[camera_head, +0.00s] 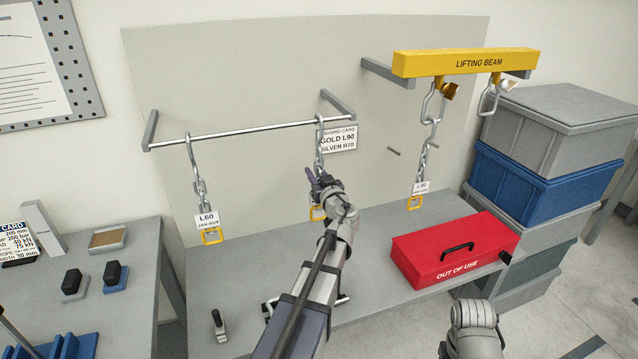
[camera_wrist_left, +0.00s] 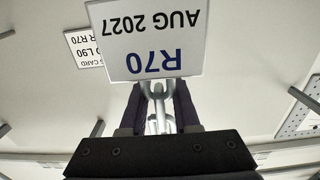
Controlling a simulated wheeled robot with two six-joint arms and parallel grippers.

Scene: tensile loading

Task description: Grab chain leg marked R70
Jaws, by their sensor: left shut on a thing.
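The chain leg marked R70 (camera_head: 319,135) hangs by its upper link near the right end of the rail. My left gripper (camera_head: 322,182) is shut on it partway down, and the arm hides part of the chain. In the left wrist view the white tag (camera_wrist_left: 157,42) reads R70 and AUG 2027 upside down, with metal links (camera_wrist_left: 158,105) between my dark fingers. An L60 chain leg (camera_head: 195,170) hangs at the rail's left. My right gripper is out of view.
A yellow lifting beam (camera_head: 465,62) at upper right carries an L90 chain leg (camera_head: 421,160) on its left hook; its right hook (camera_head: 489,98) is bare. A rigging card (camera_head: 341,139) reads GOLD L90, SILVER R70. A red OUT OF USE box (camera_head: 455,248) sits on the bench.

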